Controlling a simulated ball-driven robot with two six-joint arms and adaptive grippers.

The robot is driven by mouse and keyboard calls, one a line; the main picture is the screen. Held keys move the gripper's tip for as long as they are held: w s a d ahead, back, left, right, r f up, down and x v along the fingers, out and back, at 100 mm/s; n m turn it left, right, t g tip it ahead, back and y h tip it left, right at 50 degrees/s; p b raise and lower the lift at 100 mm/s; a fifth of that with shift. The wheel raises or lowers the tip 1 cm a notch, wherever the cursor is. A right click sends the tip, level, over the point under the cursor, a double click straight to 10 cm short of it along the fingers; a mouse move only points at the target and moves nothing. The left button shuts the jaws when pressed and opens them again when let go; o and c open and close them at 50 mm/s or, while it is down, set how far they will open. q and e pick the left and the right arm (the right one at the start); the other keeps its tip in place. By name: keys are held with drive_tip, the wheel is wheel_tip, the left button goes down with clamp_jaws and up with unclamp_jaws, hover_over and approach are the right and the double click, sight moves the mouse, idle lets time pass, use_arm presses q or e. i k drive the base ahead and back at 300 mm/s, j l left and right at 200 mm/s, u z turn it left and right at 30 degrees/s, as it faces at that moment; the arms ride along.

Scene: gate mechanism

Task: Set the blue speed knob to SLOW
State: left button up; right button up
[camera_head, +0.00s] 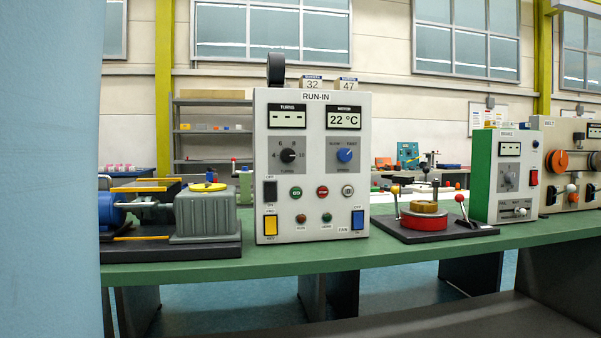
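The blue speed knob (345,155) sits on the upper right of the front of the light-grey RUN-IN panel (312,205). It is below a display reading 22 °C. The label at its upper left reads SLOW and the one at its upper right reads FAST. The knob seems turned towards the FAST side, but its pointer is too small to be sure. A black knob (288,155) sits to its left under another display. Neither of my grippers is in view.
The panel stands on a green bench (300,263). A motor and grey gearbox (205,214) stand left of it. A fixture with a red ring (424,222) and a green-sided box (497,175) stand right. A large light-blue surface (48,170) fills the left edge.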

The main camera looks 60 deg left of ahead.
sight(344, 155)
drive_tip(key=u, duration=1.75)
